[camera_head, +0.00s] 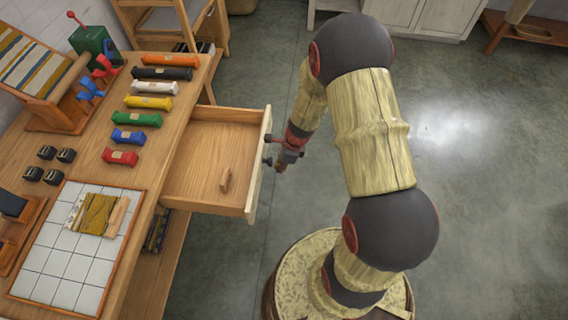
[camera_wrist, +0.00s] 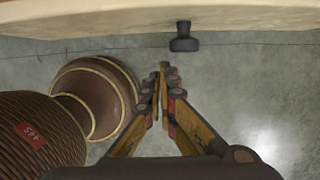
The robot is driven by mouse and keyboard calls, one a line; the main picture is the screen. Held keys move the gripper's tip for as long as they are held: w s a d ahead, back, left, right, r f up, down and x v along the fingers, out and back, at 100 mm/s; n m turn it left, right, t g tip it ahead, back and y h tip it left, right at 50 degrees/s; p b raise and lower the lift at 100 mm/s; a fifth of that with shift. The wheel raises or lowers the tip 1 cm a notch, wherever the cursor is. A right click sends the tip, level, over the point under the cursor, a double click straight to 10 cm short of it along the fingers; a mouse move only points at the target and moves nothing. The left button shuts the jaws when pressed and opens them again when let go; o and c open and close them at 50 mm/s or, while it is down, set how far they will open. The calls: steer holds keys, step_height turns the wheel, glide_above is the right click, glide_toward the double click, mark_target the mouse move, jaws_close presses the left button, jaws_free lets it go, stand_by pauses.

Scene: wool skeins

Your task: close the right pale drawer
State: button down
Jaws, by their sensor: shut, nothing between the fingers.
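The pale drawer (camera_head: 251,190) stands pulled out from the wooden bench in the head view. Its pale front panel faces right, and its upper edge spans the top of the wrist view (camera_wrist: 110,18). A dark knob (camera_wrist: 183,38) sticks out from the panel in the wrist view. My gripper (camera_head: 281,163) is just outside the panel in the head view. In the wrist view, my gripper's fingertips (camera_wrist: 163,70) are together and empty, below and slightly left of the knob, apart from it in the picture. Whether anything touches the panel, I cannot tell.
Several wool skeins (camera_head: 149,103) lie in a row on the bench top. A tiled board (camera_head: 60,262) lies nearer, with a woven piece (camera_head: 96,213) on it. The floor (camera_head: 480,170) to the right is clear.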

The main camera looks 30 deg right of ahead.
steer(key=shift+w+a, duration=0.6)
steer(key=shift+a, duration=0.25)
steer(key=shift+w+a, duration=0.6)
steer(key=shift+a, duration=0.2)
steer(key=p, duration=1.7)
glide_above(200, 167)
steer(key=d, duration=0.1)
steer(key=shift+s+d, duration=0.15)
steer(key=shift+s, duration=0.25)
steer(key=shift+w+a, duration=0.45)
steer(key=shift+a, duration=0.15)
